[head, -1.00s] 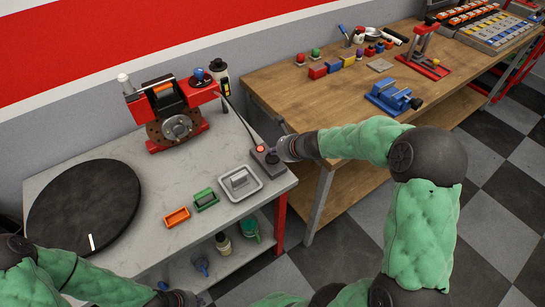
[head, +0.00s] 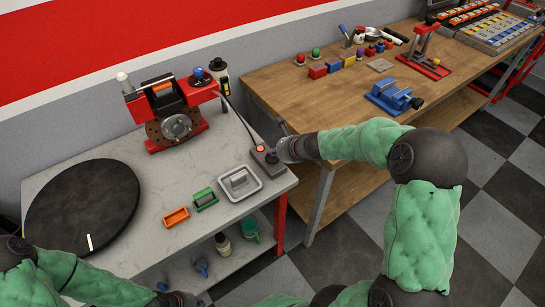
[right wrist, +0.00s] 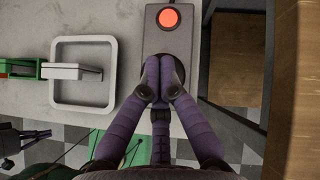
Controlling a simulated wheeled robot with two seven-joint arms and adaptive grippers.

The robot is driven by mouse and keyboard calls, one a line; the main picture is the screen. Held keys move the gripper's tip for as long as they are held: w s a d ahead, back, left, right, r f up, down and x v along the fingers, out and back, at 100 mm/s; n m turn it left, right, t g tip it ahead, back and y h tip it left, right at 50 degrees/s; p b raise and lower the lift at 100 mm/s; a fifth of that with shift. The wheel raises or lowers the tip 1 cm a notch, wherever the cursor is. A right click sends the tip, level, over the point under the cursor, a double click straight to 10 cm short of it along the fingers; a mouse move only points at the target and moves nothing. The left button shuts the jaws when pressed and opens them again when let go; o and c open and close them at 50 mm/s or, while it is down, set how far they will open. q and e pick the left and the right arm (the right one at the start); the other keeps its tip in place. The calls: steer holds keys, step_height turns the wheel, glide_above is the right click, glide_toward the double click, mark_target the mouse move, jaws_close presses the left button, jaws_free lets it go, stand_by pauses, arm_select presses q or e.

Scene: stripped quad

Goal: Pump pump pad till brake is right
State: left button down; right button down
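The pump pad unit (head: 262,160) is a dark box with a red round top piece at the front right corner of the grey table. In the right wrist view the box (right wrist: 150,42) has a red round piece and a dark round pad, mostly hidden behind my fingers. My right gripper (right wrist: 166,66) is shut and empty, its fingertips together over the pad; I cannot tell if they touch it. The brake (head: 175,127), a disc on a red stand with a dark caliper, stands at the back of the table. My left gripper (head: 178,299) is low at the bottom edge, its fingers unclear.
A grey tray (head: 255,188), a green block (head: 205,199) and an orange tray (head: 176,217) lie left of the pad. A large black round mat (head: 80,205) covers the table's left. A wooden bench (head: 300,100) with tools stands right. A lower shelf holds bottles and a green mug.

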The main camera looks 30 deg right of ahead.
mark_target(274, 158)
steer(key=shift+f+b, duration=0.95)
steer(key=shift+f, duration=0.05)
stand_by(0.9)
steer(key=shift+r, duration=0.2)
steer(key=shift+r+p, duration=1.2)
steer(key=shift+p, duration=0.1)
step_height(274, 158, up, 5)
steer(key=p, duration=0.4)
steer(key=shift+r+p, duration=0.1)
steer(key=shift+p, duration=0.3)
stand_by(0.3)
